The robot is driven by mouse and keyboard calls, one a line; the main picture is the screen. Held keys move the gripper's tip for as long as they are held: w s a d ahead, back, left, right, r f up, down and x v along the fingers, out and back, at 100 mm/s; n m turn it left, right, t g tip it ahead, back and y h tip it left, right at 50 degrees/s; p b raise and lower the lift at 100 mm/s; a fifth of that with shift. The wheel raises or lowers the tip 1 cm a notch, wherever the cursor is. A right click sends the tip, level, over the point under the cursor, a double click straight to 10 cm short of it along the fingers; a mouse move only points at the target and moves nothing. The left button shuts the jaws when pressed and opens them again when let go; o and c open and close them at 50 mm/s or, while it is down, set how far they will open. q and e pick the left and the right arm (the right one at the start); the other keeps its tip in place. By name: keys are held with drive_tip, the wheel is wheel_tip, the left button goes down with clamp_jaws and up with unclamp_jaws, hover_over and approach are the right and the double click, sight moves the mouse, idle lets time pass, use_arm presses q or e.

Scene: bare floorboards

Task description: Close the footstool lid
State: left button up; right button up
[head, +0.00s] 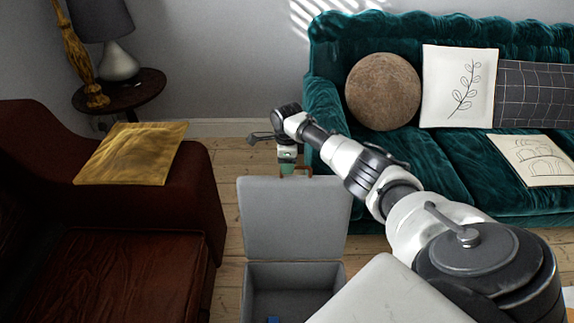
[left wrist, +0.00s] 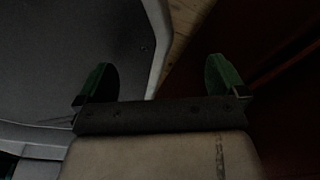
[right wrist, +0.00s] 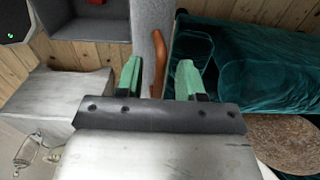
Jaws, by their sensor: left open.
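The footstool is a grey box (head: 293,266) on the floorboards, with its grey lid (head: 292,222) standing upright at its far side and the inside showing. My right gripper (head: 287,158) is just beyond the lid's top edge, next to a brown strip (head: 303,168) there. In the right wrist view, its green fingers (right wrist: 160,80) are apart, with the brown strip (right wrist: 158,55) between them in the picture and the lid (right wrist: 153,20) beyond; contact cannot be told. My left gripper (left wrist: 162,80) is open and empty in its wrist view; the head view does not show it.
A dark red leather armchair (head: 205,210) with a gold cushion (head: 133,152) stands left of the footstool. A teal sofa (head: 430,165) with pillows stands at the right. A round side table (head: 140,92) with a lamp is at the back left. A small blue thing (head: 273,319) lies inside the box.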

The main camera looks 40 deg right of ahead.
drive_tip(key=shift+f, duration=0.2)
drive_tip(key=shift+c, duration=0.5)
clamp_jaws()
drive_tip(key=shift+r, duration=0.1)
